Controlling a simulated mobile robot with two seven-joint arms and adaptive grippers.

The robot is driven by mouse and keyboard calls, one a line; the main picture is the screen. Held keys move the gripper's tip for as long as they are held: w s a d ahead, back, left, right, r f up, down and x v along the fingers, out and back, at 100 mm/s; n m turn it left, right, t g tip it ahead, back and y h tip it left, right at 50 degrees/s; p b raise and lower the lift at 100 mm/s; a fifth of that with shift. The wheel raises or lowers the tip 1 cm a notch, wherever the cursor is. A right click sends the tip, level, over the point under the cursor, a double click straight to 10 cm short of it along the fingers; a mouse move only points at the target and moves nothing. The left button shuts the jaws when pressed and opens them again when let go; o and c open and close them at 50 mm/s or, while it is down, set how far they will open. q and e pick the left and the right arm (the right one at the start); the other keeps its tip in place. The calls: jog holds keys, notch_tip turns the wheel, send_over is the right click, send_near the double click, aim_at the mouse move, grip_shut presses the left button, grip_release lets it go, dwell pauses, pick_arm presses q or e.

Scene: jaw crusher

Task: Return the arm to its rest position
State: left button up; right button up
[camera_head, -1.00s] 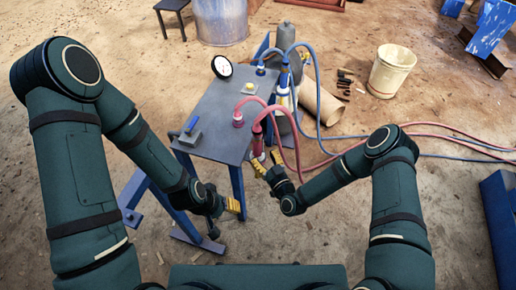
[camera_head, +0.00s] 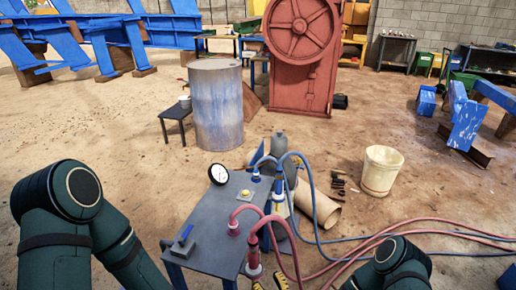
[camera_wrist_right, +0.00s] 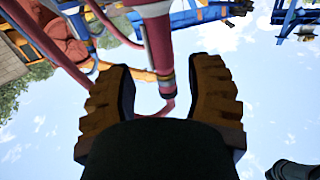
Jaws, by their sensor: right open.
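My right arm shows in the head view at the lower right, mostly its dark green elbow. My right gripper (camera_head: 270,283) is at the bottom edge, just below the red hose fitting (camera_head: 253,262) at the front of the grey table (camera_head: 206,257). In the right wrist view my right gripper (camera_wrist_right: 163,95) has its yellow ribbed fingers spread apart. The red fitting (camera_wrist_right: 160,45) shows beyond and between them; I cannot tell whether they touch it. My left arm's elbow and forearm show at the lower left, but its gripper is out of the frame.
The grey table carries a gauge (camera_head: 218,174), a switch box (camera_head: 183,243) and fittings with blue and red hoses. Hoses run right across the floor. A metal drum (camera_head: 217,105), stool (camera_head: 175,113) and white bucket (camera_head: 381,171) stand beyond. A red crusher (camera_head: 300,60) is farther back.

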jog(key=s+d+r+m+g+h, duration=0.1)
jog(key=s+d+m+g+h, duration=0.1)
jog(key=s+g, duration=0.5)
jog(key=s+d+r+m+g+h, duration=0.1)
jog(key=s+d+m+g+h, duration=0.1)
jog(key=s+m+g, duration=0.3)
jog(key=s+d+g, duration=0.1)
jog(key=s+g, duration=0.1)
jog(key=s, duration=0.2)
jog(key=shift+s+d+r+h, duration=0.2)
jog(key=shift+d+r+h, duration=0.1)
jog(key=shift+d, duration=0.1)
